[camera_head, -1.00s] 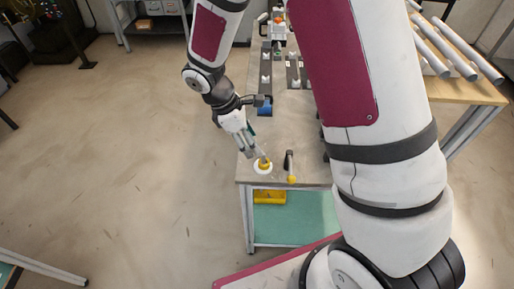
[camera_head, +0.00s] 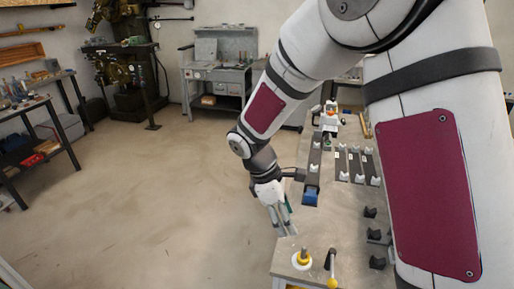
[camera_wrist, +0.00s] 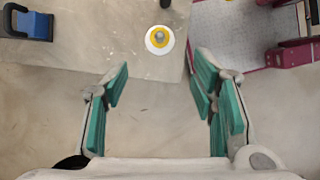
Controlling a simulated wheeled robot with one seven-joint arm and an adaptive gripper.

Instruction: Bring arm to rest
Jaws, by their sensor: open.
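My gripper (camera_head: 284,220) hangs at the left edge of the workbench (camera_head: 335,222) in the head view. In the wrist view my gripper (camera_wrist: 160,90) has its two green-padded fingers wide apart with nothing between them. A round white and yellow piece with a grey post (camera_head: 302,260) stands on the bench near its front left corner, apart from the fingers. The same round piece (camera_wrist: 159,40) shows beyond the fingertips in the wrist view.
A yellow-ended tool (camera_head: 332,270) stands right of the round piece. A blue block (camera_head: 310,197), dark rails with white clamps (camera_head: 356,165) and black blocks (camera_head: 376,237) occupy the bench. Open floor (camera_head: 150,200) lies left. Blue item (camera_wrist: 36,26) shows at wrist view's upper left.

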